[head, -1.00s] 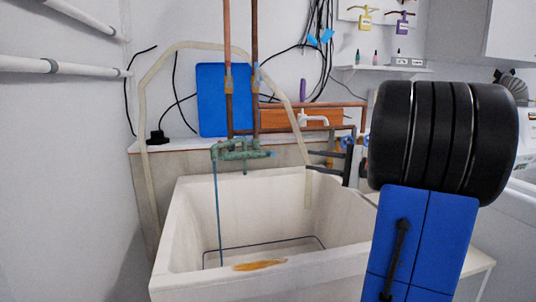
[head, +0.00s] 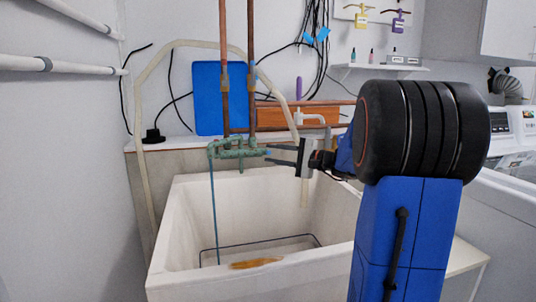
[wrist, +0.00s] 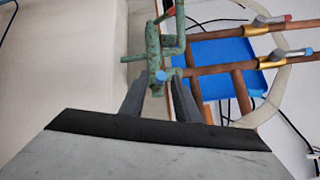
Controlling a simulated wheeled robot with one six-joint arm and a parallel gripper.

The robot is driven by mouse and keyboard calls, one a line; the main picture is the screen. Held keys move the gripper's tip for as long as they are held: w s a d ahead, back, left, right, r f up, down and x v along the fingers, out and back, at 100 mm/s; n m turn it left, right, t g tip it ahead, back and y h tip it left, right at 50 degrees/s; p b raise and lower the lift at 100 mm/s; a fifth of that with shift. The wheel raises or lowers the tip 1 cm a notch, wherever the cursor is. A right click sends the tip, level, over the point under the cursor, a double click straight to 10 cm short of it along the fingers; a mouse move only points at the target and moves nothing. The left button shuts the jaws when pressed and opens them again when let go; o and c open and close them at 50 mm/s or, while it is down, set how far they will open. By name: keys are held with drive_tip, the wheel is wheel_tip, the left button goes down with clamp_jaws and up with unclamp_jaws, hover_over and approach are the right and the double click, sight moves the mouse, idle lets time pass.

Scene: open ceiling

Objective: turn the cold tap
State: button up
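The green, corroded faucet (head: 238,149) is fixed above the back of the sink, and a thin blue-green line hangs from it. In the wrist view its body (wrist: 153,45) has a blue-tipped tap (wrist: 162,76) at the near end and a red-tipped tap (wrist: 166,15) at the far end. My gripper (head: 269,154) points left at the faucet's right end. In the wrist view my gripper (wrist: 158,84) is open, with one finger on each side of the blue tip. I cannot tell whether either finger touches it.
The deep white sink (head: 170,245) lies below. Copper pipes (head: 251,70) rise behind the faucet, with small valves (wrist: 295,53) on them. A blue panel (head: 208,95) and a pale hose (head: 145,110) are behind. A white machine (head: 510,150) stands at the right.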

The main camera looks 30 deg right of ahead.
drive_tip(key=shift+x, duration=1.3)
clamp_jaws()
drive_tip(key=shift+r, duration=0.1)
drive_tip(key=shift+w+r+m+g, duration=0.1)
drive_tip(key=shift+r+m+g, duration=0.3)
drive_tip(key=shift+m+g, duration=0.15)
drive_tip(key=shift+w+d+r+m+g+h, duration=0.1)
drive_tip(key=shift+w+r+m+g+h, duration=0.15)
drive_tip(key=shift+m+g, duration=0.3)
drive_tip(key=shift+w+r+m+g+h, duration=0.1)
drive_tip(key=shift+r+m+g+h, duration=0.05)
drive_tip(key=shift+r+m+g, duration=0.3)
